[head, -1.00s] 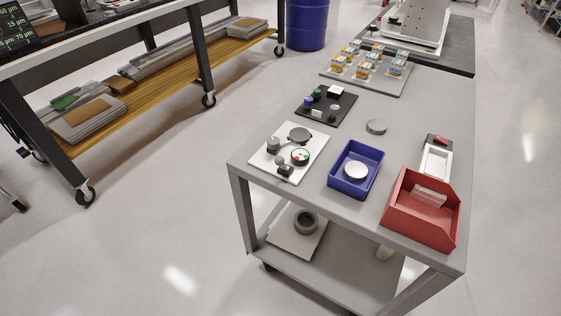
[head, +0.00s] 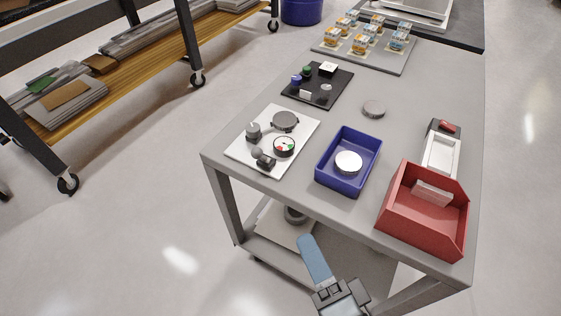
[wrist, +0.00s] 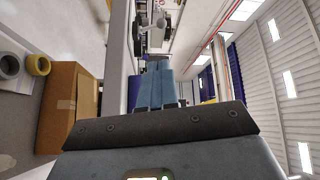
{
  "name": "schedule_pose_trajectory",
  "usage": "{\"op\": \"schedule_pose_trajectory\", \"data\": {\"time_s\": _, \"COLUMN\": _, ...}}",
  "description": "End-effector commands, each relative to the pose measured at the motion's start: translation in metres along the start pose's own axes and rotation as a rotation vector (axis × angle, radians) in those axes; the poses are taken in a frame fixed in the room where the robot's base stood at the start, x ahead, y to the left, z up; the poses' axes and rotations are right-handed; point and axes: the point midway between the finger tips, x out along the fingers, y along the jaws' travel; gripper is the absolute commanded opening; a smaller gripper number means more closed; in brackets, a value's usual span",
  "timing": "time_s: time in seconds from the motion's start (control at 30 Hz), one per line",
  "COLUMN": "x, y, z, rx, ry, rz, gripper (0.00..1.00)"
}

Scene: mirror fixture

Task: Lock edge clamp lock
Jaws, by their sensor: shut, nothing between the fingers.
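A white plate (head: 246,152) lies on the near left of the cart top. It carries a dark grey round mount (head: 285,121), a grey knob (head: 253,130), a round dial with red and green marks (head: 284,146) and a small black part (head: 266,161) at its front edge. I cannot tell which part is the edge clamp lock. My gripper (head: 306,240) is in front of the cart's near edge, apart from the plate, its blue fingers together and empty. The shut fingers also show in the wrist view (wrist: 158,65).
A blue bin (head: 331,176) holds a pale disc (head: 348,162). A red bin (head: 405,225) stands at the near right. A black plate (head: 330,92) with small parts, a grey disc (head: 374,109) and a board of small boxes (head: 392,60) lie farther back.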

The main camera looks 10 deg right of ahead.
Motion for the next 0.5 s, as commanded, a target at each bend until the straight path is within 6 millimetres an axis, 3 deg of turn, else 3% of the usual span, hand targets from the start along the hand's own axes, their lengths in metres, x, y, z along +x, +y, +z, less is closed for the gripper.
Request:
{"op": "schedule_pose_trajectory", "data": {"time_s": 0.2, "x": 0.020, "y": -0.001, "z": 0.010, "rx": 0.095, "ry": -0.020, "rz": -0.032, "gripper": 0.00}}
{"op": "schedule_pose_trajectory", "data": {"time_s": 0.5, "x": 0.021, "y": -0.001, "z": 0.011, "rx": 0.102, "ry": -0.021, "rz": -0.032, "gripper": 0.00}}
